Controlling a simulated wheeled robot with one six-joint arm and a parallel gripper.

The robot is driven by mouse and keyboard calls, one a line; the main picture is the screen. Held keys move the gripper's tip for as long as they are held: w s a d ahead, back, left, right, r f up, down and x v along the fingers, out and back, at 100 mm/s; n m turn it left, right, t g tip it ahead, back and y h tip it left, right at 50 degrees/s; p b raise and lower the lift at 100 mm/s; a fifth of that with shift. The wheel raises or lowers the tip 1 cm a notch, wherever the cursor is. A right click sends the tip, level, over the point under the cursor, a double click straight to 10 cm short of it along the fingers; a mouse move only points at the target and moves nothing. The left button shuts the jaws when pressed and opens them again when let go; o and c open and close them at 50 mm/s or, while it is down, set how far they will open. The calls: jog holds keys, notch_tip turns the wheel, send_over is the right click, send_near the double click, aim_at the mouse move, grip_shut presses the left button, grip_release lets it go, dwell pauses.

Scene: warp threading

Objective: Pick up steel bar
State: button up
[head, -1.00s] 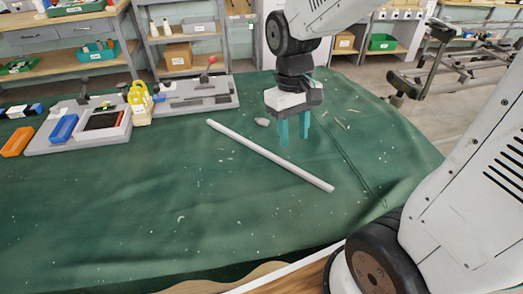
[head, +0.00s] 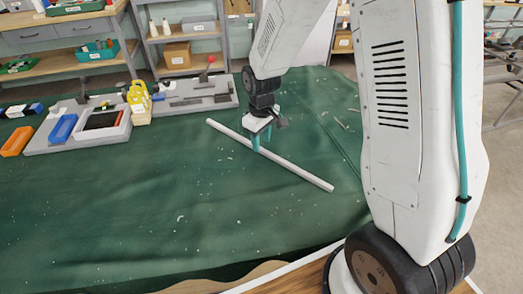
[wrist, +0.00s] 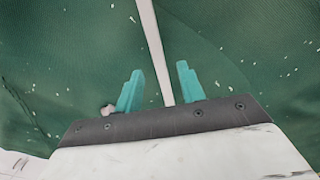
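The steel bar (head: 295,171) is a long, thin, light grey rod lying diagonally on the green cloth in the head view. In the wrist view the bar (wrist: 152,45) runs from the top edge down between the two teal fingers. My gripper (head: 262,146) is over the bar, a little left of its middle. In the wrist view my gripper (wrist: 160,85) is open, with a gap between each finger and the bar. Whether the fingertips reach down to the cloth I cannot tell.
The green cloth (head: 150,215) is wide and mostly clear, with small pale specks. Grey trays with tools (head: 200,95), a blue bin (head: 63,129), an orange bin (head: 16,141) and a yellow holder (head: 139,102) stand at the back left. Shelves are behind.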

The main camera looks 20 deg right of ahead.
aim_at(261, 151)
jog(key=shift+f, duration=1.3)
grip_shut()
jog(key=shift+r, duration=0.1)
